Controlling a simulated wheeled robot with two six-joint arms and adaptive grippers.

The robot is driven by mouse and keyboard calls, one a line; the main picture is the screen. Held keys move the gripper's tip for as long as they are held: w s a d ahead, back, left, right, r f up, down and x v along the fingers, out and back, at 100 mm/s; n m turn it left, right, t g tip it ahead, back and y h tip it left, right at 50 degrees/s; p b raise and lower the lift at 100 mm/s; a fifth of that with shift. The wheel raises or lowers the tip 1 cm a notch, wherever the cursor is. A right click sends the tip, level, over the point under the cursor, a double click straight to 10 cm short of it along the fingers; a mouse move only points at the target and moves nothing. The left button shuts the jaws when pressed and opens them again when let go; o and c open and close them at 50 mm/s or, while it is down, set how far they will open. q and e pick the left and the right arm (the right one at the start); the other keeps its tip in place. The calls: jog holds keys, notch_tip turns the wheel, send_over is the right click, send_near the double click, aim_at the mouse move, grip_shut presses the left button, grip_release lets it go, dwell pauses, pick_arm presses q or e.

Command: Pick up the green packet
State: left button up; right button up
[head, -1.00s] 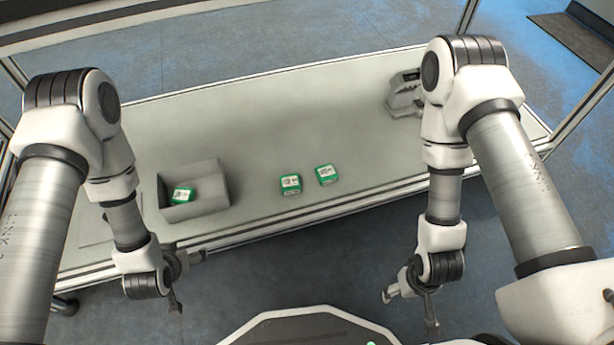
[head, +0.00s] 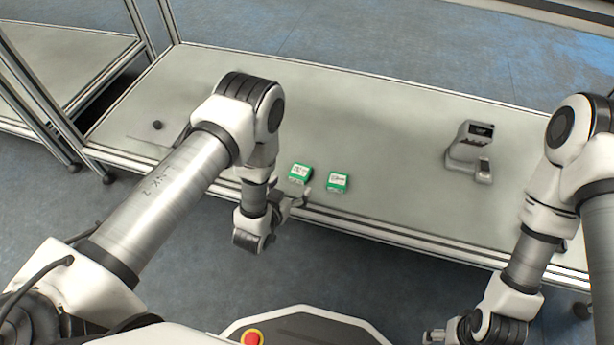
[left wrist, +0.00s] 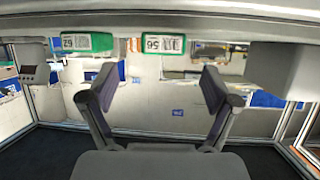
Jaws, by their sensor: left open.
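Two green packets with white labels lie side by side on the grey table in the head view, a left one (head: 299,173) and a right one (head: 338,182). They also show along the top of the left wrist view, one (left wrist: 87,42) beside the other (left wrist: 163,44). My left gripper (head: 288,203) is open and empty at the table's front edge, close to the left packet. Its two spread fingers (left wrist: 152,92) show in the left wrist view with nothing between them. My right gripper (head: 440,336) is low at the bottom of the head view, away from the packets; its jaws are unclear.
The grey table (head: 400,130) is mostly clear around the packets. A grey scanner device (head: 468,152) stands to the right on it. A grey box (left wrist: 283,65) shows at the right of the left wrist view. My left arm covers part of the table's left side.

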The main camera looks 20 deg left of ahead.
aim_at(298, 174)
pick_arm(q)
jog(key=b+x, duration=0.4)
jog(key=x, duration=0.3)
jog(key=shift+a+r, duration=0.1)
jog(key=shift+a, duration=0.05)
jog(key=shift+w, duration=0.3)
jog(key=shift+r, duration=0.15)
jog(key=c, duration=1.4)
